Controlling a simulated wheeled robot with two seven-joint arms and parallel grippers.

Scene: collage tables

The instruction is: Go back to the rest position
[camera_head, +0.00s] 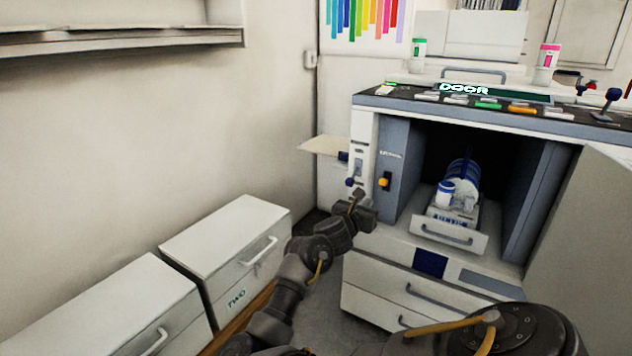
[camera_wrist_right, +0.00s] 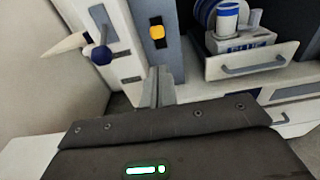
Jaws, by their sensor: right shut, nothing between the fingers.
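My right gripper (camera_head: 357,198) is shut and empty. It is in front of the left side of a large copier (camera_head: 395,245), left of its open front compartment. In the right wrist view the shut fingers (camera_wrist_right: 159,85) point at the copier's front, below a yellow switch (camera_wrist_right: 157,32) and with a dark blue knob (camera_wrist_right: 101,55) to the left. The fingers look apart from the switch and knob. My left gripper is not in view.
The open door (camera_head: 590,240) stands at right. Low white cabinets (camera_head: 225,235) line the left wall.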

